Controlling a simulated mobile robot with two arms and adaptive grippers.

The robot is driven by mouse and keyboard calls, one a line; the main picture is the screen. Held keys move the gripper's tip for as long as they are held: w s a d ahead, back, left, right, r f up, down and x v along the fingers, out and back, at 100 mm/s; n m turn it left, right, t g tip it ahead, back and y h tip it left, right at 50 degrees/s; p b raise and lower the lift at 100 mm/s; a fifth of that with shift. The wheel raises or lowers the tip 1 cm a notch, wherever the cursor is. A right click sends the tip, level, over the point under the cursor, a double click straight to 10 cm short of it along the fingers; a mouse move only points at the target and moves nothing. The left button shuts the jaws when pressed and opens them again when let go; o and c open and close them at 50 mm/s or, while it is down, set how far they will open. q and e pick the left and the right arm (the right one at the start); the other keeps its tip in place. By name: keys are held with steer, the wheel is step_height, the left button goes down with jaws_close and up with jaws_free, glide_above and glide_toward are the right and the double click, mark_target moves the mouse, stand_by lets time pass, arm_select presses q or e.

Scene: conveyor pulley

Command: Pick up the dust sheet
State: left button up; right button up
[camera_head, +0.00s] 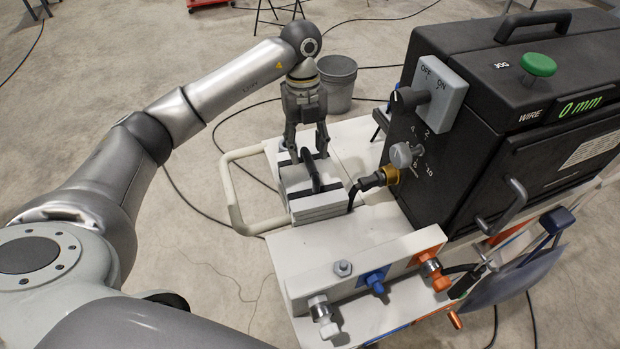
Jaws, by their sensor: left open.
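A pale grey, layered, folded-looking block (318,207) lies on the cart's white top, left of the black machine. It is probably the dust sheet, though I cannot be sure. A black strap or handle stands up across its middle. My left gripper (307,156) points down at its far end, open, with its fingers spread apart. The fingertips are at or just above the block, and I cannot tell whether they touch it. The fingers partly hide the block's far end. My right gripper is not in view.
A black machine (480,130) with knobs and a green button stands close on the right. A cable plug (372,181) juts toward the block. A white cart rail (233,195) is at left. A grey bucket (337,85) stands behind. A connector panel (370,275) is in front.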

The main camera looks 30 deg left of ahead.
mark_target(309, 160)
arm_select(q)
steer(key=f, duration=0.1)
steer(key=f+p, duration=0.1)
steer(key=d+f+p, duration=0.1)
steer(key=f, duration=0.1)
steer(key=shift+s, duration=0.3)
steer(key=shift+f, duration=0.4)
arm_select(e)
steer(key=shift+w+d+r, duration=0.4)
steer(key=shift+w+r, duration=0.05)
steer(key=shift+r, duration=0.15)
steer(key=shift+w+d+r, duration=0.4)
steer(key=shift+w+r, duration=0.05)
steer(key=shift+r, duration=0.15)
arm_select(q)
steer(key=shift+f, duration=0.2)
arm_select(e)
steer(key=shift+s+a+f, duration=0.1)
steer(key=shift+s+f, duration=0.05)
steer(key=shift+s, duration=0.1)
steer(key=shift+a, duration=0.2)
arm_select(q)
jaws_close()
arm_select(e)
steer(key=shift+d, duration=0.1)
